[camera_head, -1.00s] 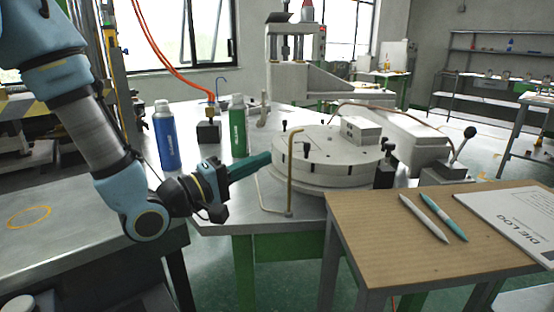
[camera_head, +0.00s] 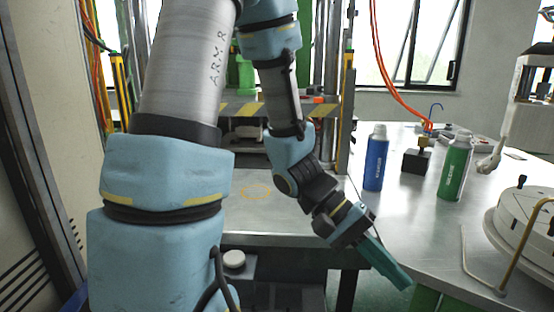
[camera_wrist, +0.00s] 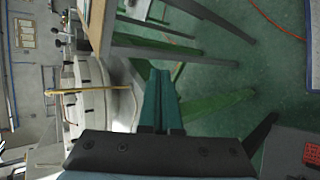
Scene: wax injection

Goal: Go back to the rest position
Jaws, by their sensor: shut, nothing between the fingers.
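My gripper (camera_head: 398,277) points down and to the right at the front edge of the metal table, with its teal fingers together and nothing between them. In the wrist view the two teal fingers of my gripper (camera_wrist: 160,76) lie side by side, above the green floor. My arm is bent in front of my body camera.
A blue bottle (camera_head: 376,160) and a green bottle (camera_head: 454,170) stand upright on the metal table (camera_head: 410,215), right of my gripper. A black block (camera_head: 416,161) stands between them. A round white machine (camera_head: 528,222) with a bent brass rod (camera_head: 522,245) is at the right edge.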

